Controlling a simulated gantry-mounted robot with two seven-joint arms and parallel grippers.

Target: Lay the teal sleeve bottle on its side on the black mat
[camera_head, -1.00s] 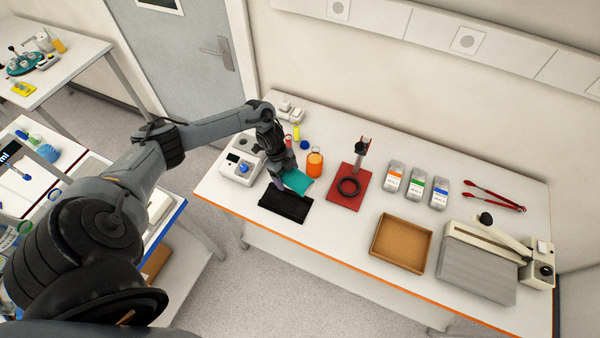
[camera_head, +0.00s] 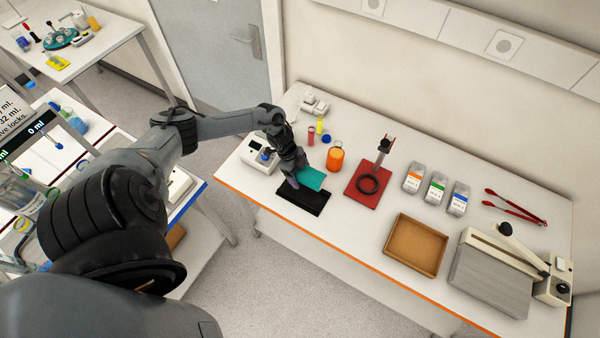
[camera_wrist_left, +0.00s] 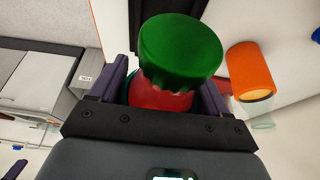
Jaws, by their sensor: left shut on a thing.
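The teal sleeve bottle (camera_head: 311,178) is in my left gripper (camera_head: 292,180), just above or at the far edge of the black mat (camera_head: 308,204). In the left wrist view, its green cap (camera_wrist_left: 180,48) and red contents (camera_wrist_left: 158,97) show between the two purple fingers, which are shut on it. The bottle appears tipped over, with the teal side facing up in the head view. I cannot tell whether it touches the mat. My right gripper is not in view.
An orange bottle (camera_head: 335,158) stands right of the gripper, also in the left wrist view (camera_wrist_left: 250,72). A red stand base (camera_head: 362,196) with a black ring is further right. A white device (camera_head: 258,158) sits left of the mat. A brown tray (camera_head: 443,262) lies near the front.

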